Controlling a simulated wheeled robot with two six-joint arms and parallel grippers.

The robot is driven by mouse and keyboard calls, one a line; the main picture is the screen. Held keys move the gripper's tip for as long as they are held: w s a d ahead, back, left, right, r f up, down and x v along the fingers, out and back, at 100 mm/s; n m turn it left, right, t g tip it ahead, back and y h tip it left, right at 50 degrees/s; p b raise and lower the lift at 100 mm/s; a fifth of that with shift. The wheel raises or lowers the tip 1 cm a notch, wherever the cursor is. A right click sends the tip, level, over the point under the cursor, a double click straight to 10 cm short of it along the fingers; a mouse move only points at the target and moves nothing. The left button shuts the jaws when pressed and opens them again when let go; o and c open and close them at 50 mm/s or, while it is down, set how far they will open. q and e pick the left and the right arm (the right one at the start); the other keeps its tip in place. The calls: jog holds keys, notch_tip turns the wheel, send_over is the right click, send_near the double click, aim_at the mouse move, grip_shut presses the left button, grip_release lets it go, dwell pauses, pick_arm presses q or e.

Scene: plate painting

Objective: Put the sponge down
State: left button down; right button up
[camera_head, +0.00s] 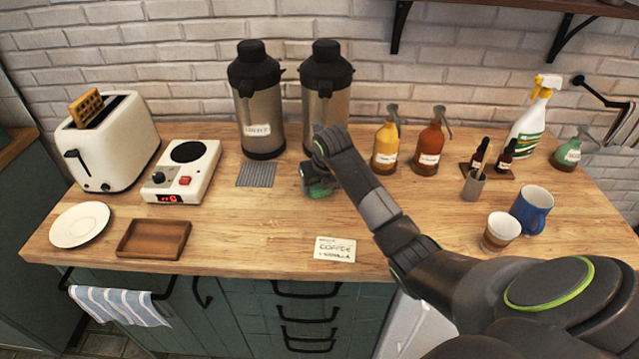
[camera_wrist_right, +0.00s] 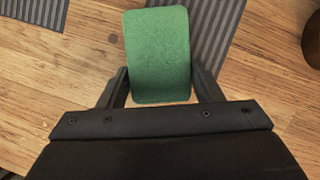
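The green sponge (camera_wrist_right: 159,55) is between the two fingers of my right gripper (camera_wrist_right: 160,78) in the right wrist view, with a finger against each long side. In the head view my right gripper (camera_head: 317,186) points down over the wooden counter in front of the right flask, and a bit of the green sponge (camera_head: 321,193) shows under it. I cannot tell whether the sponge touches the surface below. A striped grey mat (camera_wrist_right: 207,25) shows beside and partly behind the sponge. My left gripper is not in view.
Another striped mat (camera_head: 257,174) lies left of the gripper in the head view. Two flasks (camera_head: 258,110) (camera_head: 326,88) stand behind. A label card (camera_head: 335,248) lies in front. Bottles (camera_head: 385,147) (camera_head: 429,149) stand to the right. The counter's front middle is mostly clear.

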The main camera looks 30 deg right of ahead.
jog(key=shift+o, duration=1.4)
jog(key=shift+r, duration=0.1)
